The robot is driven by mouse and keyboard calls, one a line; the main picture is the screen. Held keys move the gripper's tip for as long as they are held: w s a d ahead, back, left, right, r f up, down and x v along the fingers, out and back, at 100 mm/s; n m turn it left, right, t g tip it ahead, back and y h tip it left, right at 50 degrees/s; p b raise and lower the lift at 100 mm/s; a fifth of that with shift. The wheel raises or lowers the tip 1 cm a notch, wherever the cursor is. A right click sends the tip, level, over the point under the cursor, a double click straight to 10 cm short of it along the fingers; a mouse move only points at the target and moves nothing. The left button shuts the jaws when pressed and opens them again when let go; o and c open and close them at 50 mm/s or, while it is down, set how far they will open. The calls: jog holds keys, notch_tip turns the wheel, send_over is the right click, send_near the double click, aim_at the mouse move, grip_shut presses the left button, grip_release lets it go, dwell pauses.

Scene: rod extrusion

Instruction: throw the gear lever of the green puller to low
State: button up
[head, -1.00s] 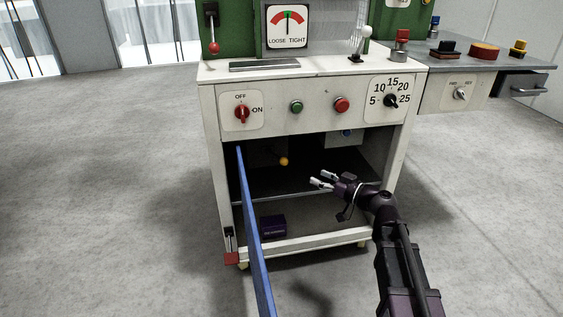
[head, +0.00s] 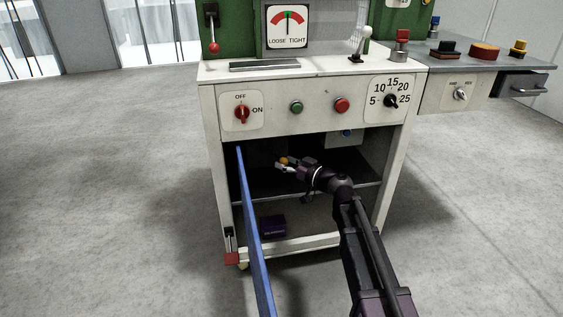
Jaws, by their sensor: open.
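The green puller (head: 236,30) stands on a white cabinet (head: 320,125), with its lower part in view. Inside the open cabinet bay, a yellow-orange ball knob (head: 284,160) shows above the shelf; any lever stem or marks beside it are too small or dark to make out. My gripper (head: 283,165) reaches into the bay from the right, its light fingertips at the knob. The jaws are open around or just beside the knob; I cannot tell whether they touch it. A red-knobbed lever (head: 213,46) hangs on the green housing, and a white-knobbed lever (head: 365,32) stands on the cabinet top.
A blue door edge (head: 254,230) stands open at the bay's left. A shelf (head: 350,193) crosses the bay below my gripper, with a purple box (head: 273,226) beneath. The floor around is clear.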

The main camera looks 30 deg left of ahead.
jog(key=shift+a, duration=0.3)
grip_shut()
jog(key=shift+a, duration=0.35)
jog(key=shift+d, duration=0.55)
